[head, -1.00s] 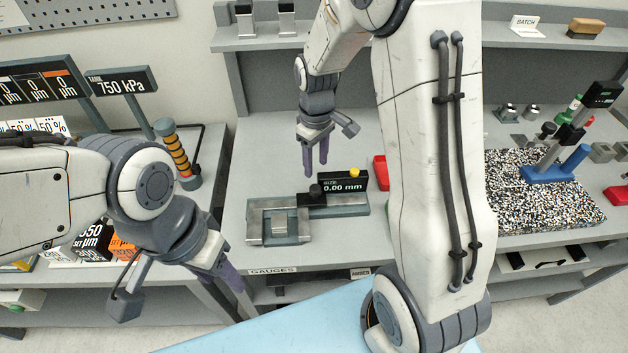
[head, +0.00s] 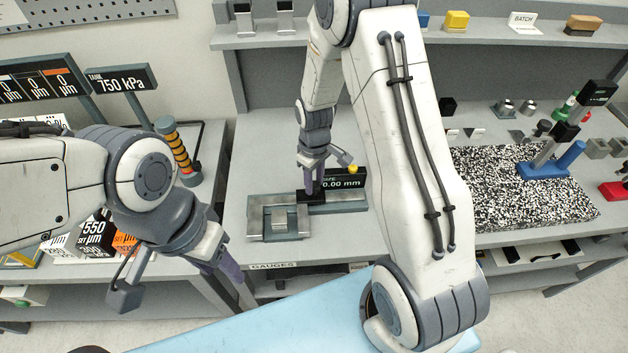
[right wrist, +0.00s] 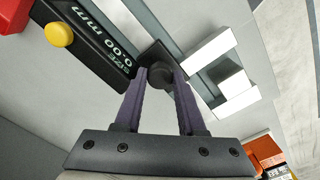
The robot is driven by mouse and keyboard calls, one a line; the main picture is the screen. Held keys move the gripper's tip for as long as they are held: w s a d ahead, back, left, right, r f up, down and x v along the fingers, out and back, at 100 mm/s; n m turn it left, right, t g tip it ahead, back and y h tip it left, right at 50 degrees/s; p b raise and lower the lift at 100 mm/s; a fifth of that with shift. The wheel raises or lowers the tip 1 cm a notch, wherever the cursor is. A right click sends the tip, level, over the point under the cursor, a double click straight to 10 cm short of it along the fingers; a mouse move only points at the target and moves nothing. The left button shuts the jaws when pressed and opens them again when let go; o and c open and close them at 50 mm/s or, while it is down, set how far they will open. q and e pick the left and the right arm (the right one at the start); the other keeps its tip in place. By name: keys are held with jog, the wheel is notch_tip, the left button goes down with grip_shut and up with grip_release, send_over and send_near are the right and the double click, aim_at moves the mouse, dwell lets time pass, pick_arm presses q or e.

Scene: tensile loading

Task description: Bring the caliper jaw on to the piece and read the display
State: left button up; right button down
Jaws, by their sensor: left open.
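The caliper (head: 333,207) lies on the middle bench, and its display (head: 345,183) reads 0.00 mm. A pale metal piece (head: 286,223) lies at its left end; in the right wrist view the piece (right wrist: 238,101) has two bright wide ends. The black sliding jaw carries a round dark knob (right wrist: 161,74). My right gripper (head: 314,192) points down at the jaw, its two purple fingers apart on either side of the knob; firm contact cannot be told. In the right wrist view a gap shows between jaw and piece. My left gripper (head: 238,284) is open and empty, at the bench front.
A yellow button (right wrist: 58,34) sits on the display housing. A speckled mat (head: 520,190) with a blue stand (head: 545,168) is at right. A pressure sign (head: 122,80) and an orange-banded post (head: 176,150) stand at left. A pale blue surface (head: 290,320) is in front.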

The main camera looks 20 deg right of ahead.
aim_at(296, 199)
jog(key=shift+w+a, duration=0.25)
jog(key=shift+a, duration=0.6)
jog(key=shift+w+a, duration=0.25)
jog(key=shift+a, duration=0.55)
jog(key=shift+w+a, duration=0.25)
jog(key=shift+a, duration=0.6)
jog(key=c, duration=0.8)
grip_release()
jog(key=shift+a, duration=0.1)
jog(key=shift+o, duration=0.2)
jog(key=shift+r, duration=0.15)
notch_tip(296, 199, up, 10)
jog(key=b, duration=0.2)
jog(key=shift+r+b, duration=0.15)
jog(key=shift+b, duration=0.25)
